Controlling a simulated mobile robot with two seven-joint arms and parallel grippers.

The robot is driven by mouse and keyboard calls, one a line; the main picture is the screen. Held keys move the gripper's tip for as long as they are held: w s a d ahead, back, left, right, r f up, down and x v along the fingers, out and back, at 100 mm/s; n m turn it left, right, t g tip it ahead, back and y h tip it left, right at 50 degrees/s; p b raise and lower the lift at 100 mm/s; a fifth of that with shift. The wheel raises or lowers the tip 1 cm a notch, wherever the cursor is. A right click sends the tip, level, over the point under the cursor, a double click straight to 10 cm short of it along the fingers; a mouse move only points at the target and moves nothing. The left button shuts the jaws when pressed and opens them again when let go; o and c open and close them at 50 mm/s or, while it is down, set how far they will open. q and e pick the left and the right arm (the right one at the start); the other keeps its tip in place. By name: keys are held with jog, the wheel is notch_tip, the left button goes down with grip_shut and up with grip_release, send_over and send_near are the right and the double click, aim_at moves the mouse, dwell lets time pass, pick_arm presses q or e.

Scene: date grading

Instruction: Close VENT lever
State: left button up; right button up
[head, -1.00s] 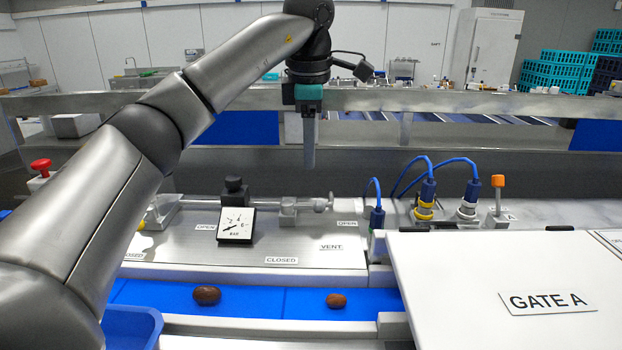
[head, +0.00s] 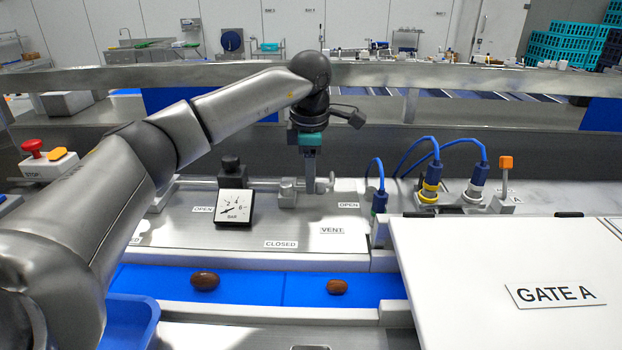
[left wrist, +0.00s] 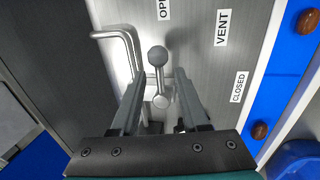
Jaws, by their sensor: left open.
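The VENT lever shows in the left wrist view as a grey metal handle with a round knob (left wrist: 158,56). In the head view its end (head: 326,186) shows just right of my left gripper's fingers. My left gripper (head: 309,178) points down at the lever. In the left wrist view the gripper (left wrist: 160,74) is open, with one finger on each side of the lever. I cannot tell whether either finger touches it. The VENT label (head: 332,230), OPEN label (head: 348,205) and CLOSED label (head: 281,244) lie on the panel. The lever's base is partly hidden. My right gripper is not in view.
A BAR gauge (head: 233,207) stands left of the lever. Blue-cabled connectors (head: 431,183) and an orange-tipped lever (head: 506,165) stand to the right. A blue belt (head: 250,290) carrying dates runs in front. A GATE A cover (head: 450,270) fills the front right.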

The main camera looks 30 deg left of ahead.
pick_arm(q)
jog(key=shift+w+a+f, duration=0.1)
jog(key=shift+w+f, duration=0.15)
jog(key=shift+f, duration=0.8)
grip_shut()
dwell(0.7)
